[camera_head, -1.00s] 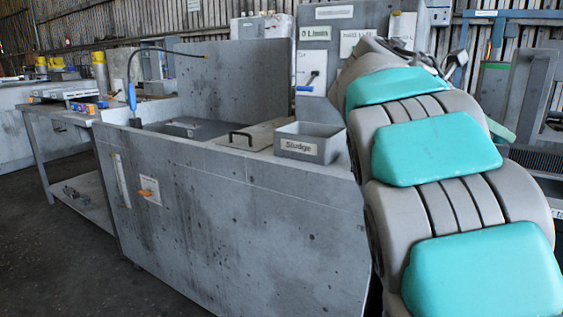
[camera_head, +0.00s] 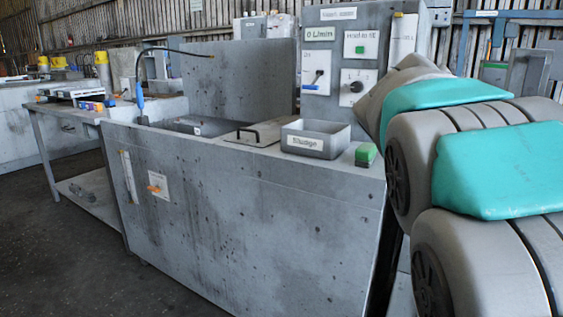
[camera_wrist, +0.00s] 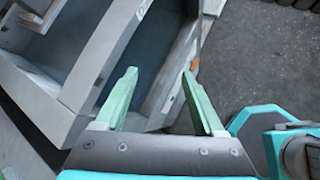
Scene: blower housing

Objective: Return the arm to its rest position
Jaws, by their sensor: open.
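My arm, grey with teal pads, fills the right side of the head view, and its gripper end is out of sight there. In the wrist view my gripper (camera_wrist: 158,80) shows two green fingers spread apart with nothing between them. Beyond the fingers are a grey frame-like structure (camera_wrist: 85,60) and dark floor (camera_wrist: 260,50).
A grey tank (camera_head: 240,210) stands left of my arm. On its top are a tray labelled Sludge (camera_head: 315,139), a lid with a black handle (camera_head: 262,133) and a green block (camera_head: 366,154). A control panel (camera_head: 345,60) rises behind. A workbench (camera_head: 70,110) stands at left.

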